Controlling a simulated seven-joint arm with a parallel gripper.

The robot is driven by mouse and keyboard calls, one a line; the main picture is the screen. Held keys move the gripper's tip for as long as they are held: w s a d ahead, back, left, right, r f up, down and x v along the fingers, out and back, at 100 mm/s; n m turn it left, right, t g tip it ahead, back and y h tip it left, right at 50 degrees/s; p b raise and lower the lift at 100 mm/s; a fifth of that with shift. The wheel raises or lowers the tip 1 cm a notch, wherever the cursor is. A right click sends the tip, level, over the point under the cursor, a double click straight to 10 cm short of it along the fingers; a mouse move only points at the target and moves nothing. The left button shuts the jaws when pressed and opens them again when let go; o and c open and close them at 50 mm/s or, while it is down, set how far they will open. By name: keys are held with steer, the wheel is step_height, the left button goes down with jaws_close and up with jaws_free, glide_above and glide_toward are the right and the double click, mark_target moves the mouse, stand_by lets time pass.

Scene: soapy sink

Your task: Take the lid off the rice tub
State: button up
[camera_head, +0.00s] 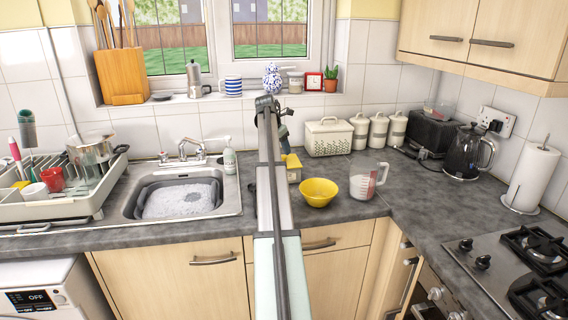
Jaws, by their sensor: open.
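A small box-shaped tub with a yellow top (292,161) stands on the worktop at the middle, partly hidden behind my arm. It looks like the rice tub, but no label can be read. Its lid appears to be on, though the detail is too small to be sure. My gripper (285,146) is open, pointing down just above the tub's top. My arm hides part of the gripper, and I cannot tell whether its fingers touch the lid.
A yellow bowl (319,192) and a measuring jug (368,181) stand to the right. A white patterned bin (328,137) and white canisters (378,131) stand behind. The sink (228,203) with suds is left, the hob (480,246) right. Worktop is clear between jug and hob.

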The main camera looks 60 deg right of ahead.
mark_target(284, 156)
steer(key=x, duration=0.4)
steer(key=shift+w+d+f, duration=0.15)
steer(key=shift+w, duration=0.05)
jaws_close()
stand_by(0.3)
